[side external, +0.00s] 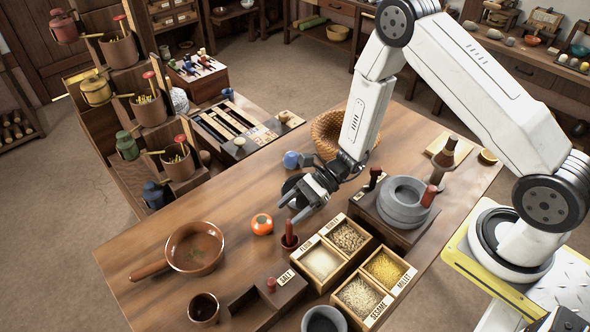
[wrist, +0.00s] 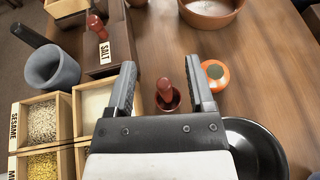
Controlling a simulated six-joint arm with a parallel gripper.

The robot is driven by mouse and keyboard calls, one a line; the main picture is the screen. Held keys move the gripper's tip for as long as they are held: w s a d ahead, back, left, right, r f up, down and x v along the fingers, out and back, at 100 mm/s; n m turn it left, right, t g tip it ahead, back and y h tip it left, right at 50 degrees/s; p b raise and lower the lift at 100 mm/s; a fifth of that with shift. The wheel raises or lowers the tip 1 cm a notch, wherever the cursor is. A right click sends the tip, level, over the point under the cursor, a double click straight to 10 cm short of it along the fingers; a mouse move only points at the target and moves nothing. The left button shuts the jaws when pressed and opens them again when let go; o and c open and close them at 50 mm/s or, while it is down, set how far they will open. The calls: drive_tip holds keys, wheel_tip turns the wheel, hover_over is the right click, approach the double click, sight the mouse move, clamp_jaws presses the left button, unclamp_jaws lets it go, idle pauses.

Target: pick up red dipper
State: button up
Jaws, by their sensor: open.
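A red, knob-topped piece that looks like the red dipper (side external: 290,229) stands upright in a small dark red cup on the wooden table. In the wrist view the red dipper (wrist: 165,88) shows between my two fingers. My gripper (side external: 290,209) is open and empty, tilted down, and looks above the table just behind the dipper in the side view. In the wrist view my gripper (wrist: 160,66) has its fingers wide apart on either side of the dipper, with no contact visible. The dipper's lower part is hidden in the cup.
An orange round pot (side external: 262,224) stands close by, with a brown pan (side external: 195,247) farther left. A salt box (side external: 262,300) and the divided grain trays (side external: 350,263) lie in front. A black dish (wrist: 257,150) is near my gripper. Grey stones (side external: 404,201) stand at right.

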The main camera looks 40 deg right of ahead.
sight(287, 242)
drive_tip(key=shift+f, duration=0.75)
drive_tip(key=shift+f, duration=0.1)
drive_tip(key=f, duration=0.1)
drive_tip(key=a+f, duration=0.1)
drive_tip(key=f, duration=0.1)
drive_tip(key=shift+w+a+f, duration=0.15)
drive_tip(key=shift+a+f, duration=0.2)
drive_tip(key=shift+a, duration=0.05)
drive_tip(key=shift+w+a+f, duration=0.1)
drive_tip(key=shift+a+f, duration=0.1)
drive_tip(key=shift+a, duration=0.25)
clamp_jaws()
